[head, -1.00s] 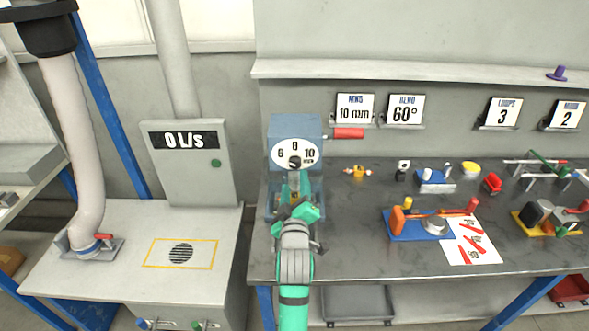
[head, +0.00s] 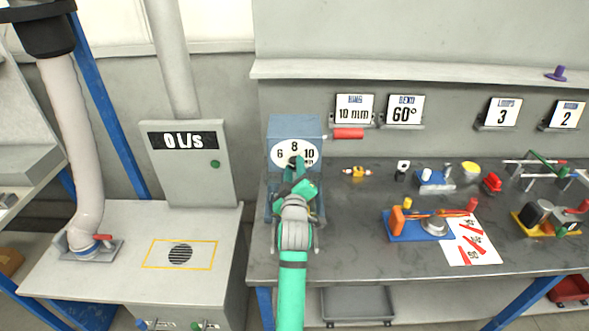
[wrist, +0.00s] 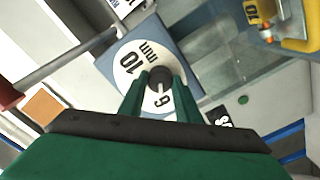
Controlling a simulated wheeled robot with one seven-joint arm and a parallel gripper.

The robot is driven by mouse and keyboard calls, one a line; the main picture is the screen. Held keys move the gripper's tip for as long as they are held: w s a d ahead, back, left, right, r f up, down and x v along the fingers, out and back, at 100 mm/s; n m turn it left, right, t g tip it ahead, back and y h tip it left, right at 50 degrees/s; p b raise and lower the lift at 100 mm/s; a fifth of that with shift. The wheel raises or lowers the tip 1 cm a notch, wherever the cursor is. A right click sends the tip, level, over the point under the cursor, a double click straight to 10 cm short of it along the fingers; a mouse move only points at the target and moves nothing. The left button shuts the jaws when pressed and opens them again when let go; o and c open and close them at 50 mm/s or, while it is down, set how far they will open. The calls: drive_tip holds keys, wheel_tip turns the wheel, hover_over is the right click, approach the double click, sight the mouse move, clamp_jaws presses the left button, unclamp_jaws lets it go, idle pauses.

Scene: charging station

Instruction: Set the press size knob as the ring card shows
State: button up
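The press size knob (wrist: 160,77) is small and dark, at the middle of a white dial (head: 280,153) on a blue-grey press (head: 296,125). The dial reads 6, 8 and 10 mm from left to right. My gripper (wrist: 160,84) is at the dial, its green fingers on both sides of the knob with no clear gap. The knob's pointing direction is hidden by the fingers. In the wrist view the dial appears turned, with 10 mm at upper left of the knob. The ring card (head: 354,107) on the wall reads 10 mm.
A red-handled lever (head: 348,133) sticks out right of the press. A card with 60° (head: 404,109) stands beside the ring card. The bench (head: 350,220) holds several small parts and fixtures to the right. A grey cabinet (head: 190,170) stands at left.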

drive_tip(key=c, duration=0.3)
drive_tip(key=shift+a, duration=0.1)
drive_tip(key=shift+c, duration=0.2)
drive_tip(key=shift+a, duration=0.1)
